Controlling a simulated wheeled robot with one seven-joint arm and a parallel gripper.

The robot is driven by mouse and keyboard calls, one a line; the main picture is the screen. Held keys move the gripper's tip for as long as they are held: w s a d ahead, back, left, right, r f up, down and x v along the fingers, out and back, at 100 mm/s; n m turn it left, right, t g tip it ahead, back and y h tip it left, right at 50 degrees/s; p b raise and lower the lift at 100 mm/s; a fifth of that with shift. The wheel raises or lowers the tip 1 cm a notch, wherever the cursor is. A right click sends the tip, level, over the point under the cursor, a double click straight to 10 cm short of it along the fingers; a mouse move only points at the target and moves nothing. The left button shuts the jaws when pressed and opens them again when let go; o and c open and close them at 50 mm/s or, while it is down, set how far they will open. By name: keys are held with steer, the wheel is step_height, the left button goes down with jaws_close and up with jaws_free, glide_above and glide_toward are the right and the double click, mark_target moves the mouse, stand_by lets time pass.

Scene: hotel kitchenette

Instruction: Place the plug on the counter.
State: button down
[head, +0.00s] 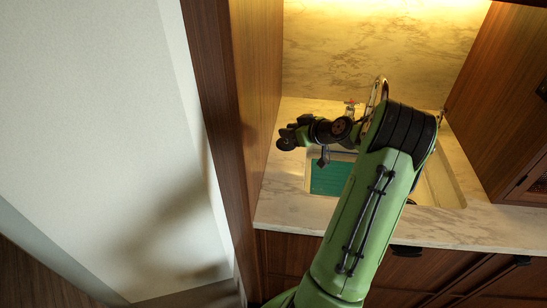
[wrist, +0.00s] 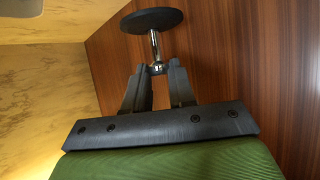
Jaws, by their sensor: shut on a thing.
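The plug (wrist: 152,20) is a black disc on a short metal stem. In the wrist view my gripper (wrist: 158,72) is shut on the stem, with the disc beyond the fingertips. In the head view the plug (head: 286,144) is the dark round piece at the left end of my gripper (head: 298,134). The gripper appears over the left part of the pale marble counter (head: 285,205), close to the wooden side panel. The height of the plug above the counter is hard to tell.
A tall wooden panel (head: 262,75) bounds the left side and a wooden cabinet (head: 505,100) the right. The counter's front left is bare.

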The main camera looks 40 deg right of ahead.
step_height(320, 180, down, 8)
steer(key=shift+f+b, duration=0.15)
steer(key=shift+b, duration=0.35)
steer(key=c, duration=0.9)
jaws_free()
steer(key=shift+d, duration=0.1)
steer(key=shift+c, duration=0.2)
steer(key=shift+r+p, duration=0.3)
steer(key=shift+p, duration=0.05)
steer(key=v, duration=1.2)
steer(key=shift+f, duration=0.15)
